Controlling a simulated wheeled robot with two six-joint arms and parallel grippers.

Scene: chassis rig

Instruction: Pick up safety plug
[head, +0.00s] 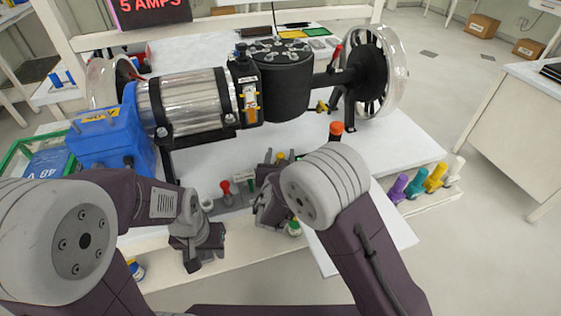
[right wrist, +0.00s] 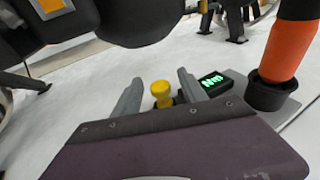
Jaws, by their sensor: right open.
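A yellow knobbed piece, possibly the safety plug, stands between the fingers of my right gripper in the right wrist view (right wrist: 161,92); in the head view only a bit of yellow (head: 280,156) shows there. My right gripper (right wrist: 158,94) is open around it, and I cannot tell whether the fingers touch it. In the head view, my right gripper (head: 273,165) is over the bench, partly hidden by its arm. My left gripper (head: 192,262) hangs empty near the bench's front edge; its jaw gap is unclear.
An orange-topped piece (head: 336,130) stands right of my right gripper, in a black socket in the right wrist view. A red knob (head: 225,187) stands to the left. The chassis rig's black drum (head: 284,85) and silver motor (head: 190,103) rise behind. Colored pegs (head: 416,187) stand at right.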

